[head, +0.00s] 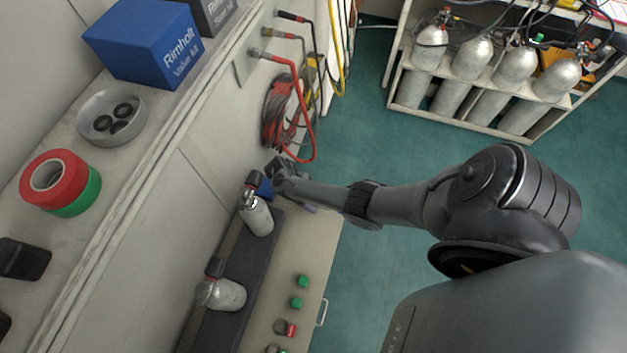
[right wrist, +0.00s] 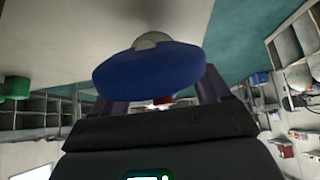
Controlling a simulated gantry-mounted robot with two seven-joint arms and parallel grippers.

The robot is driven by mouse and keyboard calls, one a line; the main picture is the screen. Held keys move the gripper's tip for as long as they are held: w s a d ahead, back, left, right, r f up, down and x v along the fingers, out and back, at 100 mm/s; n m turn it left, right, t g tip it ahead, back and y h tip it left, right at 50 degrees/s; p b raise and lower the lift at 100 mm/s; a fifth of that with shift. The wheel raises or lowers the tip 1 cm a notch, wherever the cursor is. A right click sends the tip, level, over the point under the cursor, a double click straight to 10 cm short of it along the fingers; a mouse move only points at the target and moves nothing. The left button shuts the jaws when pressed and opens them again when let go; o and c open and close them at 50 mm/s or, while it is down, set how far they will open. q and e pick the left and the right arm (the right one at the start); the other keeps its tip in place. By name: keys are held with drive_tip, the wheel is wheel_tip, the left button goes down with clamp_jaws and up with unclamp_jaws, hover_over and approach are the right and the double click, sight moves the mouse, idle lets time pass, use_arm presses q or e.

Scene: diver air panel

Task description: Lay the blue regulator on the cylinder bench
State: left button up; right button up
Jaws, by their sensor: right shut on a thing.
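The blue regulator shows in the head view (head: 265,189) as a small blue patch at my right gripper (head: 277,176). In the right wrist view the blue regulator (right wrist: 148,68) is a large rounded blue body with a pale cap, held between the fingers. My right gripper is shut on it, near the far end of the cylinder bench (head: 318,245). I cannot tell whether the regulator touches the bench. A grey cylinder (head: 257,217) with a dark valve top stands just nearer than the gripper. My left gripper is not in view.
A second cylinder (head: 224,293) stands on the dark strip. Green caps (head: 297,302) and a red part (head: 290,329) sit along the bench's right side. Red hoses (head: 280,112) hang on the wall beyond. A shelf (head: 565,104) holds several cylinders at the upper right.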

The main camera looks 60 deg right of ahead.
drive_tip(key=shift+f+b, duration=0.45)
drive_tip(key=shift+f, duration=0.15)
drive_tip(key=shift+f, duration=0.1)
idle(0.7)
drive_tip(key=shift+f, duration=0.15)
idle(0.5)
drive_tip(key=shift+f+b, duration=0.3)
drive_tip(key=o, duration=1.5)
drive_tip(key=shift+r, duration=0.1)
